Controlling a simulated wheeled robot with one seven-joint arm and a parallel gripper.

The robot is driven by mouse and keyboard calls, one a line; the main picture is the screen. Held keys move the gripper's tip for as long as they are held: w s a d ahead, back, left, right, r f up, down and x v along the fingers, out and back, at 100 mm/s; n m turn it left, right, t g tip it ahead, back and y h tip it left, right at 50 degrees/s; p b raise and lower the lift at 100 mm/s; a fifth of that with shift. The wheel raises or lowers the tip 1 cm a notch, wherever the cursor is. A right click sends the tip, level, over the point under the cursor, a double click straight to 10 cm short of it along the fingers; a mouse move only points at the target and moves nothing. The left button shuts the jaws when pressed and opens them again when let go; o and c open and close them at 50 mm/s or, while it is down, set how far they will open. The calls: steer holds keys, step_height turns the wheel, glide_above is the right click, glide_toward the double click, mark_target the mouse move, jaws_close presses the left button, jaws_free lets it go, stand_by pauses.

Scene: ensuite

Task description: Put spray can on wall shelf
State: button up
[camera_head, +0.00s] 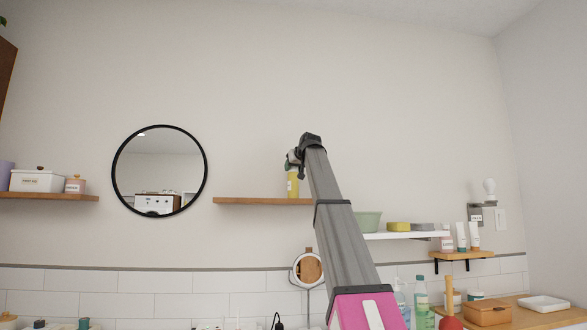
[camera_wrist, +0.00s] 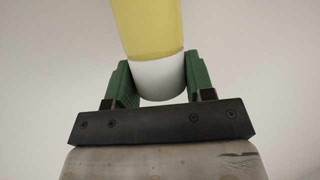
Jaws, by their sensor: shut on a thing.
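The yellow spray can (camera_head: 293,184) is upright at the right part of the brown wall shelf (camera_head: 245,201) in the head view. Its base appears at the shelf's top surface, but I cannot tell whether it touches. In the wrist view, the can's yellow body (camera_wrist: 148,28) and white end (camera_wrist: 159,79) sit between the green fingers of my gripper (camera_wrist: 160,82). My gripper is shut on the white end. In the head view my gripper (camera_head: 292,160) is partly hidden by my arm, which also covers the shelf's right end.
The left part of the brown shelf is bare. A round mirror (camera_head: 159,171) hangs left of it. A white shelf (camera_head: 405,235) with a green bowl (camera_head: 368,222) and a yellow block (camera_head: 398,226) is right of my arm. A small round mirror (camera_head: 308,269) stands below.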

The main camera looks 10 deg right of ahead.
steer(key=o, duration=1.2)
steer(key=shift+f, duration=0.1)
steer(key=shift+o, duration=0.2)
steer(key=shift+r, duration=0.2)
steer(key=v, duration=1.2)
